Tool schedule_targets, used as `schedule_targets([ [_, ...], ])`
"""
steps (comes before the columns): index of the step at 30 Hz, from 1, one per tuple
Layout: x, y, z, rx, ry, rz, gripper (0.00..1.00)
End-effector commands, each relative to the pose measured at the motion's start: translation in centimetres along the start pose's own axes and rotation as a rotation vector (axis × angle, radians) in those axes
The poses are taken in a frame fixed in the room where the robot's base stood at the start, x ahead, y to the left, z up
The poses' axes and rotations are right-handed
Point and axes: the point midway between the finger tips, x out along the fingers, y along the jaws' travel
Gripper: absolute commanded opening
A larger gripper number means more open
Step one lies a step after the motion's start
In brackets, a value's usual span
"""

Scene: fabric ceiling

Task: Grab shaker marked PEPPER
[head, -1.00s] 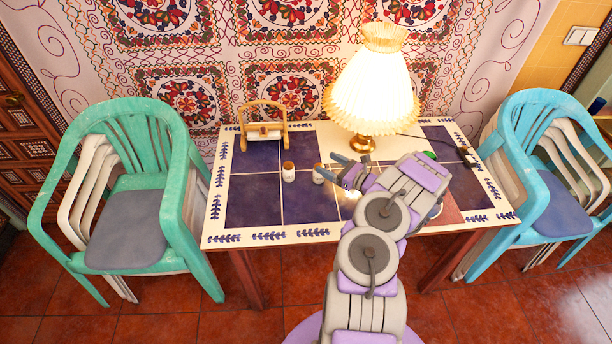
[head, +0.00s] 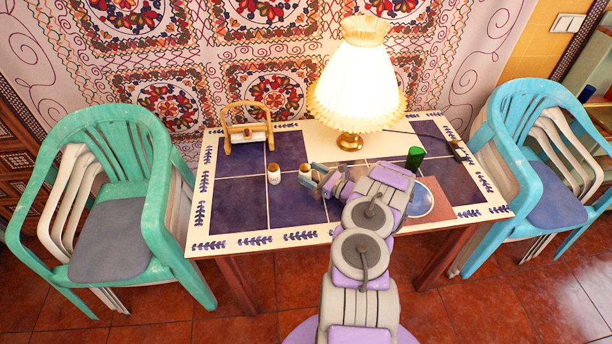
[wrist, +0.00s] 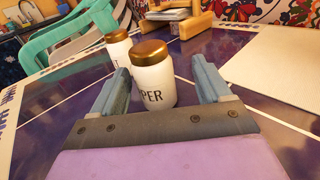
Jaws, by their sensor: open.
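The pepper shaker (wrist: 153,84) is white with a brown-gold lid, and the letters "PER" show on it in the wrist view. It stands upright on the table between my open fingers, nearer the left one; I cannot tell whether either touches it. In the head view the pepper shaker (head: 305,173) is just left of my gripper (head: 322,182). A second, similar shaker (wrist: 118,46) stands behind it to the left, with a letter "T" showing. It also shows in the head view (head: 273,174). My gripper (wrist: 165,88) is open and low over the table.
A wooden holder (head: 247,128) stands at the back of the tiled table (head: 240,200). A lit lamp (head: 356,85) is behind my gripper. Chairs (head: 110,200) flank the table.

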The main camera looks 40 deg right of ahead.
Motion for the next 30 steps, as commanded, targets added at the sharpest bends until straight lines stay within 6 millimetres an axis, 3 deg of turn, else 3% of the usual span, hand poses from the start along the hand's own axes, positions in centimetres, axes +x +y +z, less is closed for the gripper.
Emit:
schedule_targets([
  [6,3.1,0.7,-0.2,-0.005,0.009,0.001,0.77],
  [15,3.5,0.5,-0.1,-0.001,0.005,0.001,0.77],
  [30,3.5,0.6,0.0,-0.004,0.006,0.0,0.3],
])
